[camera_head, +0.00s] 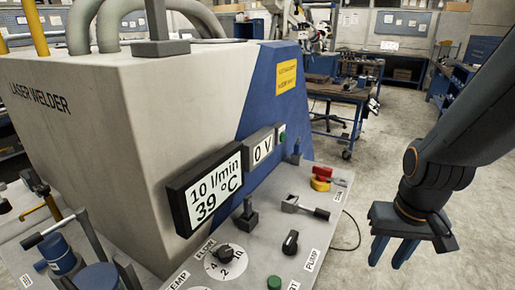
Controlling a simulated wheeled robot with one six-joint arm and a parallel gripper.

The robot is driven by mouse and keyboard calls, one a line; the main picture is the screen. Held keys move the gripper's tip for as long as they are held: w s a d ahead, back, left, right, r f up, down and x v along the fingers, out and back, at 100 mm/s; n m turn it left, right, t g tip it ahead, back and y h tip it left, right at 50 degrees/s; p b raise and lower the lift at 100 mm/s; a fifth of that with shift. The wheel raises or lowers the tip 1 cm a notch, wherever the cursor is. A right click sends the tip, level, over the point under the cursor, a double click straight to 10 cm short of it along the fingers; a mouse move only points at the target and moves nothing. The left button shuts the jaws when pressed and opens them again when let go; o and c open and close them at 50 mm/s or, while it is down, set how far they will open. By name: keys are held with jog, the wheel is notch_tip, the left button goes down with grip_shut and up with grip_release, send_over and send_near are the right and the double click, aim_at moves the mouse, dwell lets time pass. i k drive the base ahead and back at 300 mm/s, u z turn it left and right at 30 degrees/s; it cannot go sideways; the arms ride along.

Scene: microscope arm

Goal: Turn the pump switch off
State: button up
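The pump switch (290,242) is a black rotary knob on the grey panel, beside a label (312,260) that reads PUMP. The knob has a light mark on it, but its exact setting is too small to tell. My gripper (391,252) hangs at the right of the picture, to the right of the panel and apart from the switch. Its two blue-grey fingers point down with a gap between them, and nothing is held. A display (207,189) on the machine reads 10 l/min and 39 °C.
The panel also carries a flow dial (226,262), a green button (274,283), a lever (306,208) and a red-and-yellow switch (321,178). A second display (262,149) reads 0 V. The laser welder's body (110,140) rises behind. Open floor lies right of the panel.

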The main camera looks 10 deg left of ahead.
aim_at(290, 246)
jog(key=u, duration=1.2)
jog(key=k, duration=0.55)
jog(key=u, duration=0.15)
